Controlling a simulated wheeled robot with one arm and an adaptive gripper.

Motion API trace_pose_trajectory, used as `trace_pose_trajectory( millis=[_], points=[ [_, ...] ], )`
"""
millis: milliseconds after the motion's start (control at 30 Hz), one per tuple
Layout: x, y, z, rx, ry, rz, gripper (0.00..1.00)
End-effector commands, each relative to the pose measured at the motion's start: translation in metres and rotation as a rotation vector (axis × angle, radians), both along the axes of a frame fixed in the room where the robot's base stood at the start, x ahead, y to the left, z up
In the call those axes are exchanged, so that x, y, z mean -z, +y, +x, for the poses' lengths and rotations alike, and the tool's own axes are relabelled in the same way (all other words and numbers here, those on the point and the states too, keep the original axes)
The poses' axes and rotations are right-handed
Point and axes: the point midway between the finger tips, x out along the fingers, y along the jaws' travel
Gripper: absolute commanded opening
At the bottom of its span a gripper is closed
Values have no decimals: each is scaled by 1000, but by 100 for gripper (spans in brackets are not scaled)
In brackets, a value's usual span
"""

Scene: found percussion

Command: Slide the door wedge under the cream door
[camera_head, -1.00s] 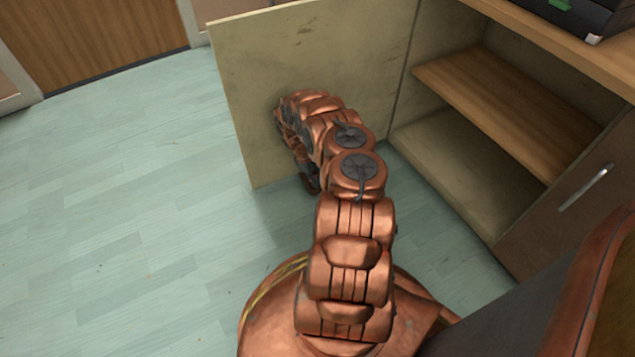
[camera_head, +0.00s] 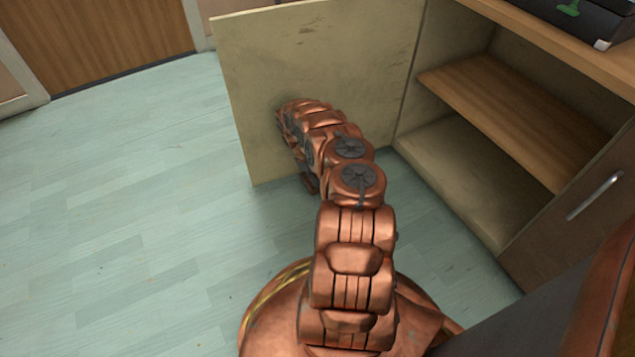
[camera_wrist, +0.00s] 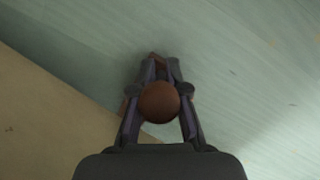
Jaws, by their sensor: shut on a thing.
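The cream door (camera_head: 235,95) of the cabinet stands open in the head view, its lower edge close above the floor. It also fills the lower left of the wrist view (camera_wrist: 50,115) as a tan panel. My gripper (camera_wrist: 160,70) points down towards the floor beside the door. It is shut on a reddish-brown piece, which I take to be the door wedge (camera_wrist: 159,102); a round brown part shows between the fingers. The wedge's lower end is mostly hidden by the fingers. I cannot tell whether the wedge touches floor or door.
The pale green plank floor (camera_head: 130,200) is clear to the left of the door. The open cabinet with a wooden shelf (camera_head: 510,110) stands at the right, and a dark drawer front with a metal handle (camera_head: 595,195) is nearby. A brown door (camera_head: 100,35) is at the back left.

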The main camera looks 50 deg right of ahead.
Motion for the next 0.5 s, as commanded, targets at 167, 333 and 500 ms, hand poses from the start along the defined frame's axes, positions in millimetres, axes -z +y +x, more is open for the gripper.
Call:
trace_pose_trajectory(
  millis=[167, 333, 500],
  points=[
    [1, -2, 5, -1, 2, 0, 0],
    [1, -4, 11, -2, 1, 1, 0],
    [1, -7, 17, -1, -2, -2, 0]
  ],
)
